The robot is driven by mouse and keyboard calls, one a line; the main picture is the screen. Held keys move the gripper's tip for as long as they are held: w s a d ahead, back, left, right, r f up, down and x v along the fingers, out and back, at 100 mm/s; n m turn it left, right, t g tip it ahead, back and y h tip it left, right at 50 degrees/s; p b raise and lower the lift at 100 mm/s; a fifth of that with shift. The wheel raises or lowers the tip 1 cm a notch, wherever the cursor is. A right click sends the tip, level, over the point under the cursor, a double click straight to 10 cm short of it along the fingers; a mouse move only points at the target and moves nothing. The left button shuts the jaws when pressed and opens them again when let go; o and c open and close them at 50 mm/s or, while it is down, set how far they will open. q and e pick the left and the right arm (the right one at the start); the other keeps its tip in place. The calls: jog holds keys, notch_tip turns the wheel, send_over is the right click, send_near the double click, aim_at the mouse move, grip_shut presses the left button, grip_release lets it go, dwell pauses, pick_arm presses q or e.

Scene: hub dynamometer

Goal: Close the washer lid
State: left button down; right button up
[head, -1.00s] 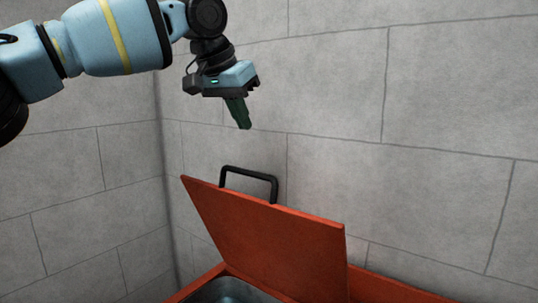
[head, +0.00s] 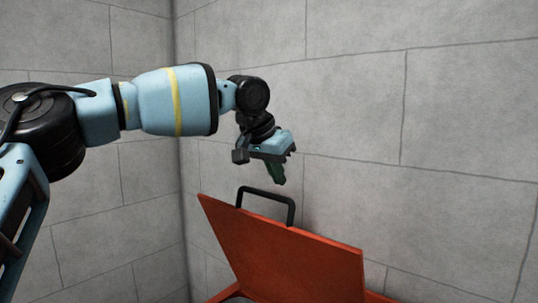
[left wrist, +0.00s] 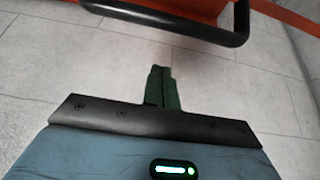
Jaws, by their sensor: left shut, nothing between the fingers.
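The washer lid (head: 285,250) is a red-orange panel, standing open and tilted up in the lower middle of the head view. A black bar handle (head: 266,193) sits on its top edge. My left gripper (head: 281,181) is shut and empty, fingers pointing down, just above the handle and apart from it in the head view. In the left wrist view, the green fingers (left wrist: 161,88) are together, with the black handle (left wrist: 170,24) and a bit of the red lid (left wrist: 185,8) beyond them. My right gripper is in neither view.
A grey block wall (head: 455,130) stands behind the lid, meeting another wall at a corner on the left. The red washer body (head: 378,297) shows only at the bottom edge of the head view.

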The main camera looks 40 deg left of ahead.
pick_arm(q)
jog(key=s, duration=0.1)
jog(key=s+p, duration=0.1)
jog(key=s, duration=0.2)
jog(key=shift+a+f+p, duration=0.2)
jog(key=shift+f+p, duration=0.1)
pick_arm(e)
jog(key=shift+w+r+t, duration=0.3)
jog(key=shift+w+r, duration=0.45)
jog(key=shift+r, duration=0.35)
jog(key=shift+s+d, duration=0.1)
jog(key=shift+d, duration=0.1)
